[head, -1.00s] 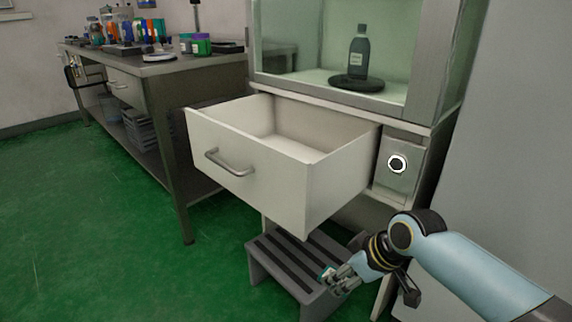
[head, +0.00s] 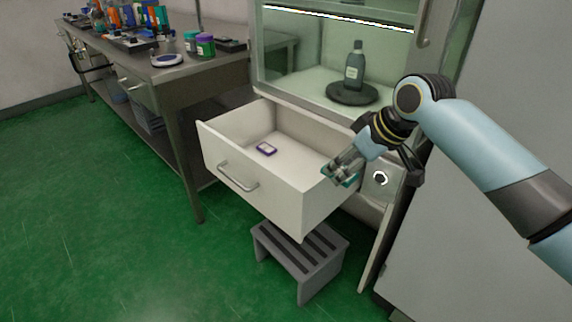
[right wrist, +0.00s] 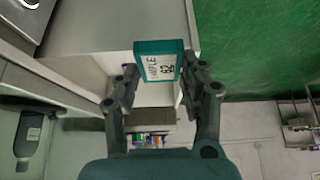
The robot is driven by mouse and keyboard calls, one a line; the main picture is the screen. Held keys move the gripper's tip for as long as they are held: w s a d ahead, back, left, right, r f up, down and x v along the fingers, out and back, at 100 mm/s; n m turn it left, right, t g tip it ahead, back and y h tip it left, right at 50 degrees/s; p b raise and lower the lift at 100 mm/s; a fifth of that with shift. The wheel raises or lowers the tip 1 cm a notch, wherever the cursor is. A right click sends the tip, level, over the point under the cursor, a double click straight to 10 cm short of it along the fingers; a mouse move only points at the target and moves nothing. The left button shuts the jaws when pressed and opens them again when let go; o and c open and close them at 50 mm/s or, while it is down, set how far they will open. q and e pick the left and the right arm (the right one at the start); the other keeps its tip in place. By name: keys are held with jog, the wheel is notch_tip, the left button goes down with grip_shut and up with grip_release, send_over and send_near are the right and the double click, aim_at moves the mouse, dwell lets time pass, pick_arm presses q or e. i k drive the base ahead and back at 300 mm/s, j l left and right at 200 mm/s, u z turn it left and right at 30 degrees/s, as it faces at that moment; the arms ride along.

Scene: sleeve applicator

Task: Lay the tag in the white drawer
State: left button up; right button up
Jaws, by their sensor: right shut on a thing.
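The white drawer (head: 253,192) stands pulled open below the glass cabinet. My right gripper (head: 341,172) is at the drawer's right wall, at about rim height. It is shut on a teal-framed tag (right wrist: 159,62), whose white face reads "SAMPLE" with a number like 62. In the head view only a bit of teal shows at the fingertips. In the right wrist view the white drawer (right wrist: 95,70) lies behind the tag. A small purple-edged object (head: 266,148) with a pale face lies on the drawer floor. My left gripper is not in view.
A dark bottle (head: 355,66) stands on a round dark base (head: 352,94) inside the cabinet. A round button (head: 380,178) is right of the drawer. A grey step stool (head: 300,252) is below. A cluttered bench (head: 190,75) is left. Most of the drawer floor is clear.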

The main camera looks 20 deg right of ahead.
aim_at(286, 172)
jog(key=i, duration=1)
